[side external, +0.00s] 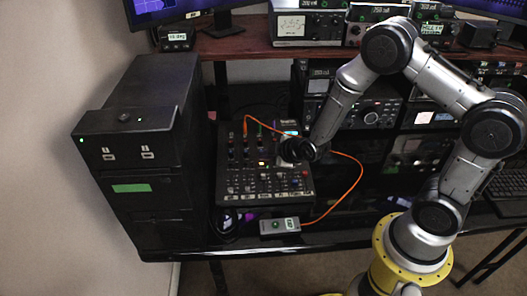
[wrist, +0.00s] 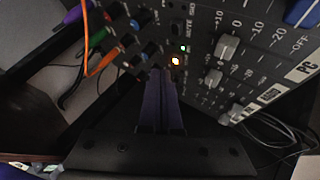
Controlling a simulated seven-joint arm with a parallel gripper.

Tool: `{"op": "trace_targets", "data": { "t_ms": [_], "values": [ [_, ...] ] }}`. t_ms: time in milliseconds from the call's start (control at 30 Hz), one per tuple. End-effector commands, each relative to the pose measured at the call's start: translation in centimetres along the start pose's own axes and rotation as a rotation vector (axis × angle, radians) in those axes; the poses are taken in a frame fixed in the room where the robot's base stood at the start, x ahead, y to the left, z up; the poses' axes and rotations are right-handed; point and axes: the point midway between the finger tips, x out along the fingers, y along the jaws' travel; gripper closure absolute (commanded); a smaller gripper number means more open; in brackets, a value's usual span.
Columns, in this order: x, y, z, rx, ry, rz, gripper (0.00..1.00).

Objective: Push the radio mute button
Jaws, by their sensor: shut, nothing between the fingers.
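The black mixer panel (side external: 235,185) lies on the desk, with rows of knobs, faders and small buttons. In the wrist view the panel (wrist: 262,52) fills the upper right. I cannot read which button is the radio mute. My gripper (wrist: 158,75) is shut and empty, its fingertips close beside the orange light; I cannot tell whether they touch the panel. In the side view my gripper (side external: 286,160) is over the mixer's right part.
An orange cable (side external: 352,170) loops from the mixer's top to a small grey box (side external: 279,226) in front. A black cabinet (side external: 135,165) stands left of the mixer. Radio gear (side external: 370,115) stands behind and right. Grey fader caps (wrist: 227,46) rise from the panel.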

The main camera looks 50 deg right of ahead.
Motion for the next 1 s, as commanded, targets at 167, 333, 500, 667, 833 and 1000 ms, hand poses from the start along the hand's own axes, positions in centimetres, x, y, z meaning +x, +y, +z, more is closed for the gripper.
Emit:
{"op": "trace_targets", "data": {
  "t_ms": [167, 333, 500, 667, 833, 1000],
  "values": [
    [0.0, 0.0, 0.0, 0.000, 0.000, -0.001, 1.00],
    [-0.6, 0.5, -0.5, -0.001, 0.001, 0.001, 1.00],
    [-1.7, 1.3, -1.3, -0.001, 0.002, 0.001, 1.00],
    [-2.7, 2.0, -2.0, 0.000, 0.002, 0.002, 1.00],
    [-3.7, 2.7, -2.8, -0.002, 0.001, 0.001, 1.00],
    [-4.2, 3.0, -3.0, -0.001, 0.000, -0.001, 1.00]
  ]
}}
